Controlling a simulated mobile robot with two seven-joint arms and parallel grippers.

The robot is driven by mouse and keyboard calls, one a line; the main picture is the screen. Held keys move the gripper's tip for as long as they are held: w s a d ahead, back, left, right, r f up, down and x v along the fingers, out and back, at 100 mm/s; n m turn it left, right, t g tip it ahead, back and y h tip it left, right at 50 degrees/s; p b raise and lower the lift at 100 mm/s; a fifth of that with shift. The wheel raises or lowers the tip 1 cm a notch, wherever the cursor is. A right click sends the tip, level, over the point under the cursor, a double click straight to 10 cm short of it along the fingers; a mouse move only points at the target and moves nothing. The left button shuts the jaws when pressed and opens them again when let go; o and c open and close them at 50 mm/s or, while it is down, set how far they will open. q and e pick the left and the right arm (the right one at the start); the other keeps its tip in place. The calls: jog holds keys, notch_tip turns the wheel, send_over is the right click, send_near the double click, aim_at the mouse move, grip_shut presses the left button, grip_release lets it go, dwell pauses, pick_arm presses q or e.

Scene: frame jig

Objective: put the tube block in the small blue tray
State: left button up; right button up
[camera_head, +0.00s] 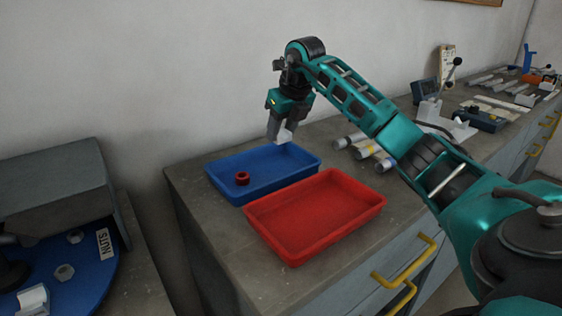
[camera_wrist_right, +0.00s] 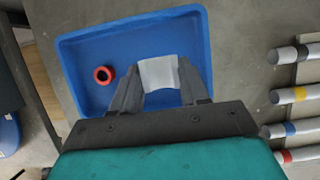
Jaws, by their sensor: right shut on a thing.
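My right gripper (camera_head: 280,132) is above the far right part of the blue tray, shut on a pale white-grey block with a curved face, which I take as the tube block (camera_head: 285,136). In the right wrist view the tube block (camera_wrist_right: 159,72) sits between the two fingers of the gripper (camera_wrist_right: 160,84), with the blue tray (camera_wrist_right: 72,62) beneath. The blue tray (camera_head: 262,184) also shows in the head view. A small red ring (camera_head: 242,178) lies in its left part and shows in the right wrist view (camera_wrist_right: 103,75). My left gripper is not in view.
A red tray (camera_head: 317,215), empty, stands right in front of the blue tray. Several banded tubes (camera_head: 362,152) lie to the right. A blue round table (camera_head: 75,270) marked NUTS is at the left. A wall rises behind the bench.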

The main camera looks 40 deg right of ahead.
aim_at(278, 166)
notch_tip(278, 166, down, 8)
jog(key=shift+r+b, duration=0.2)
jog(key=shift+b, duration=0.1)
jog(key=shift+f, duration=0.1)
jog(key=o, duration=1.1)
jog(key=shift+c, duration=0.2)
jog(key=p+v, duration=0.1)
jog(key=v, duration=1.1)
jog(key=shift+s, duration=0.1)
